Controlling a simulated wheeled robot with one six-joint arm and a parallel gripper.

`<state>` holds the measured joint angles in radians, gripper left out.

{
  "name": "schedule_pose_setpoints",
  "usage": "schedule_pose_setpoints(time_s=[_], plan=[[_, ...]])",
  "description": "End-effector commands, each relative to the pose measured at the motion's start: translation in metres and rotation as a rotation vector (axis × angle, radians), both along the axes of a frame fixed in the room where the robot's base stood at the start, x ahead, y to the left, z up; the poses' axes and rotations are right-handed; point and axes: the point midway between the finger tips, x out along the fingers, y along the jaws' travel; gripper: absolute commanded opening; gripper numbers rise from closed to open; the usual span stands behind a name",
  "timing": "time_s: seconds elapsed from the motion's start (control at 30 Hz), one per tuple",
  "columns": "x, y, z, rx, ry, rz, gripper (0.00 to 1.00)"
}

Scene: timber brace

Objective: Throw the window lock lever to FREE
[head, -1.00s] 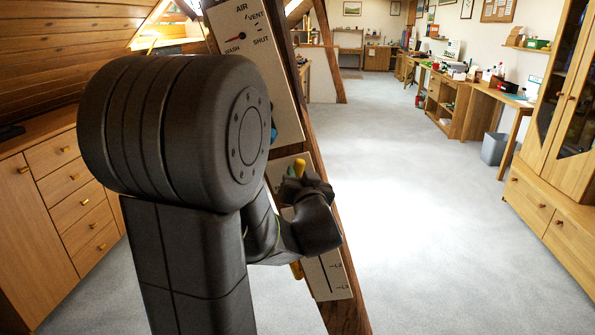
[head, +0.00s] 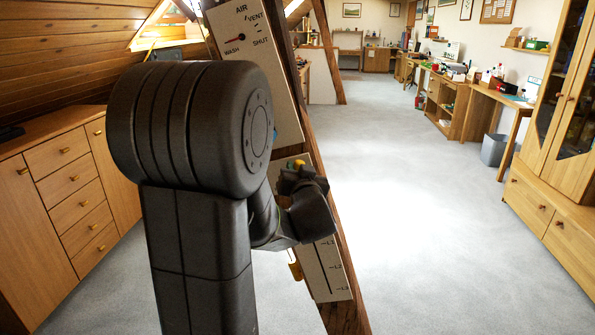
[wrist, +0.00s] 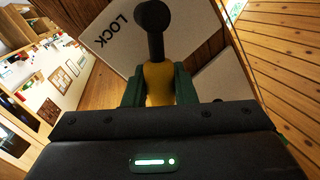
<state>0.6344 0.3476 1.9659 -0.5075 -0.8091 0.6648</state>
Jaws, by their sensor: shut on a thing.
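The lock lever shows in the wrist view as a yellow grip (wrist: 158,80) on a dark shaft with a round dark end. It stands in front of a white plate (wrist: 195,40) printed LOCK; no FREE mark is visible. My gripper (wrist: 158,90) has its green fingers closed on both sides of the yellow grip. In the head view my gripper (head: 300,182) is at the white lower panel (head: 326,268) on the slanted timber brace (head: 318,150). A yellow tip (head: 298,163) shows just above the gripper. My arm hides much of the panel.
A white AIR panel (head: 270,80), marked WASH, VENT and SHUT, is higher on the brace. Wooden drawers (head: 65,180) stand at left. The carpet (head: 420,220) to the right is open.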

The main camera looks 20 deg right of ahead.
Motion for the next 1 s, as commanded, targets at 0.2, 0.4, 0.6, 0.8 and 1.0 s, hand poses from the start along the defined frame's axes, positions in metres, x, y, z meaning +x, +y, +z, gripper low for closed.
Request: schedule_pose_setpoints(time_s=[0.2, 0.4, 0.6, 0.8, 1.0], plan=[[0.002, 0.003, 0.001, -0.045, 0.025, 0.001, 0.00], [0.006, 0.009, 0.002, -0.150, 0.089, 0.001, 0.00], [0.011, 0.019, 0.001, -0.302, 0.181, 0.001, 0.00], [0.017, 0.028, -0.002, -0.467, 0.280, 0.003, 0.00], [0.020, 0.034, -0.008, -0.628, 0.379, 0.000, 0.00]])
